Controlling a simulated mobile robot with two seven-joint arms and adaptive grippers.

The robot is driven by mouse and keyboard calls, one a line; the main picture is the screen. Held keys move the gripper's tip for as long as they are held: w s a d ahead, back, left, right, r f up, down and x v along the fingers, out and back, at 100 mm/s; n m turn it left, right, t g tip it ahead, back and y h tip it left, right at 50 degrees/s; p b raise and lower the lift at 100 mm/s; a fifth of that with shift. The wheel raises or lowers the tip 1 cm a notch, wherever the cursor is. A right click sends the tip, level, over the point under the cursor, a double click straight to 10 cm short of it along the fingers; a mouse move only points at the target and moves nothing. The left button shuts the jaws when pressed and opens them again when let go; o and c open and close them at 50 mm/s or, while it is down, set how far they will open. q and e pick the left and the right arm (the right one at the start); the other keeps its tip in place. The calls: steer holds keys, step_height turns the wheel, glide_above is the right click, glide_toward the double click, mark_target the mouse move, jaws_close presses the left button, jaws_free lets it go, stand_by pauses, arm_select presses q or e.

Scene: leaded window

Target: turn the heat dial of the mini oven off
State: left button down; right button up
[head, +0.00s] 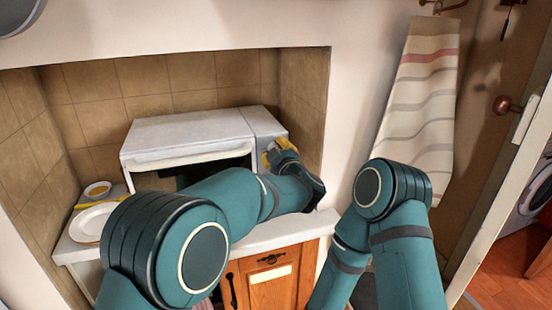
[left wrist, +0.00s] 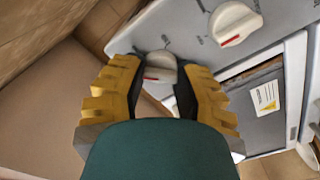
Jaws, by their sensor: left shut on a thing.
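The white mini oven (head: 185,133) stands on the counter in the tiled alcove, its control panel on the right side. My left gripper (head: 272,152) is at that panel. In the left wrist view, its yellow fingers (left wrist: 160,85) are shut on a white dial (left wrist: 160,62) with a red mark, one finger on each side. A second white dial (left wrist: 236,22), also with a red mark, sits free to the upper right. The print around the dials is too small to read, so I cannot tell which is the heat dial. My right gripper is out of view.
A white plate (head: 92,222) and a small bowl (head: 97,189) stand left of the oven. A striped towel (head: 420,105) hangs on the right wall. The alcove's right wall (head: 305,100) is close beside the panel. A wooden cabinet (head: 268,280) is below the counter.

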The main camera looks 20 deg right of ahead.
arm_select(q)
steer(key=n, duration=0.8)
steer(key=shift+a+r+n+b, duration=0.1)
steer(key=shift+n+b, duration=0.2)
steer(key=shift+n, duration=0.1)
steer(key=shift+w, duration=0.1)
steer(key=c, duration=0.6)
jaws_free()
